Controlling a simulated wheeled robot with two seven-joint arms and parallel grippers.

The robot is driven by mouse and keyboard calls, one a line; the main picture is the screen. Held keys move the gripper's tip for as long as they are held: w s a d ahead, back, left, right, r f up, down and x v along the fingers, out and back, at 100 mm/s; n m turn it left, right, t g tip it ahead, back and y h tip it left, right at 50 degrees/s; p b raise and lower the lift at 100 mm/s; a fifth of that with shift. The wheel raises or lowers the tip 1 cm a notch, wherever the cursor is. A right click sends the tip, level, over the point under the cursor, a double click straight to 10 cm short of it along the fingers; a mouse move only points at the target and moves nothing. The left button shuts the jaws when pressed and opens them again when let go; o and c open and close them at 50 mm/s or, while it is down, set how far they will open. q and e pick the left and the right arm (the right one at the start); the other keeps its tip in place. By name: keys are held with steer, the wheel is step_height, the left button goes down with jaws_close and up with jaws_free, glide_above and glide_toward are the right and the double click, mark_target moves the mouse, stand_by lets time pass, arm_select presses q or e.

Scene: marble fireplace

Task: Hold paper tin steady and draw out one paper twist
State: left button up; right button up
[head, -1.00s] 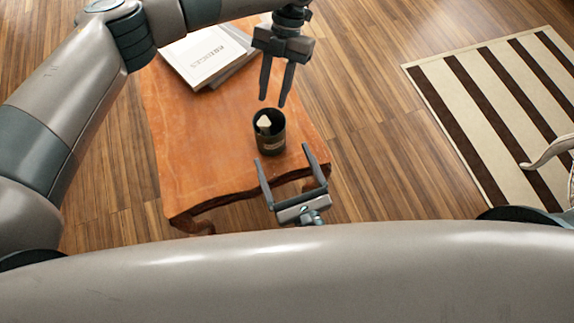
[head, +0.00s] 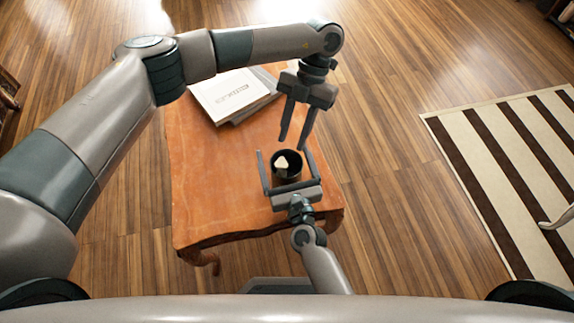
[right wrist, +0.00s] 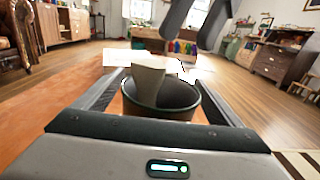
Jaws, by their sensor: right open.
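The paper tin (head: 294,164) is a dark round can standing on the orange wooden table. One pale paper twist (head: 281,162) sticks up inside it. In the right wrist view the tin (right wrist: 183,100) lies between my right fingers, and the twist (right wrist: 147,78) rises above its rim. My right gripper (head: 284,152) is open, low over the table, with a finger on each side of the tin; the fingers look apart from its wall. My left gripper (head: 293,145) points down just above and behind the tin, fingers apart and empty. The tin's lower front is hidden by my right gripper.
A white book (head: 228,94) lies on a grey one at the far part of the table (head: 205,180). The tin stands near the table's right front part. The table's left side is clear. A striped rug (head: 510,165) lies on the floor at right.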

steer(key=shift+w+a, duration=0.1)
steer(key=shift+w, duration=0.25)
steer(key=c, duration=1.2)
arm_select(q)
steer(key=shift+o, duration=1.4)
arm_select(e)
steer(key=shift+o, duration=0.2)
arm_select(q)
steer(key=s+a+r+n+t+h, duration=0.2)
steer(key=s+r+t, duration=0.3)
steer(key=r, duration=0.3)
steer(key=shift+s+a+r+n+h, duration=0.15)
steer(key=shift+a+r+n+h, duration=0.15)
steer(key=shift+a+n+h, duration=0.25)
steer(key=shift+a, duration=0.1)
glide_above(280, 163)
step_height(280, 163, down, 6)
steer(key=shift+r, duration=0.1)
steer(key=shift+f, duration=0.5)
